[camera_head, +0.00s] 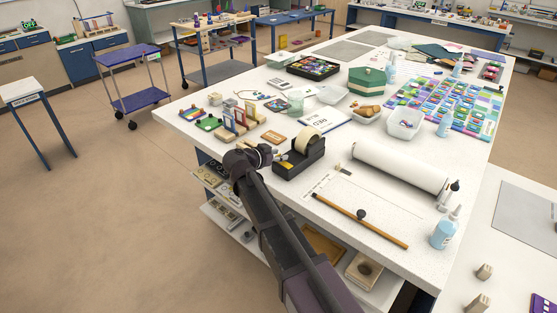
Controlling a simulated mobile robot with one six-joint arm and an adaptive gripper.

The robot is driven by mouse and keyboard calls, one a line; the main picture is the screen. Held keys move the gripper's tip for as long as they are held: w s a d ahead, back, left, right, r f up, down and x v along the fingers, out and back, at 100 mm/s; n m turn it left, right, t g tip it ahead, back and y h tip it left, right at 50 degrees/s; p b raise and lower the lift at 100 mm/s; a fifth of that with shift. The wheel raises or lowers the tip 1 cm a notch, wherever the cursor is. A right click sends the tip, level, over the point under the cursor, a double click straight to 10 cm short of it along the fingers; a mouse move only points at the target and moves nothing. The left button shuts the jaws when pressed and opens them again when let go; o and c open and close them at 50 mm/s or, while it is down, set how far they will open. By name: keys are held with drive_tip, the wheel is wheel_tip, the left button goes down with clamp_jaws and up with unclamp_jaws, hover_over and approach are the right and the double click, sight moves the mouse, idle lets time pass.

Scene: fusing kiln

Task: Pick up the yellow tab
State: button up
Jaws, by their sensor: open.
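My gripper (275,156) is at the end of my dark arm, over the near left edge of the white worktable (330,205). It is open, beside the black tape dispenser (300,160), and its fingers are small and partly hidden by my wrist. A small yellowish patch (284,157) shows right by the fingertips. It may be the yellow tab, but it is too small to tell. I see nothing held in the gripper.
Upright coloured pieces in wooden stands (234,121) are just behind my gripper. A white roll (400,170), a brown wooden bar (360,220) and a blue bottle (445,230) lie or stand to the right. Clear floor (120,220) lies left.

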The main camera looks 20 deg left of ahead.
drive_tip(key=shift+c, duration=0.2)
clamp_jaws()
drive_tip(key=shift+r, duration=0.2)
wheel_tip(320, 180, up, 4)
drive_tip(key=p, duration=0.4)
drive_tip(key=shift+f, duration=0.15)
drive_tip(key=s+d+p, duration=0.1)
drive_tip(key=s+d, duration=0.7)
drive_tip(key=s, duration=0.5)
drive_tip(key=shift+s+d+r, duration=0.25)
drive_tip(key=shift+s+r, duration=0.05)
drive_tip(key=shift+r, duration=0.15)
drive_tip(key=shift+r, duration=0.1)
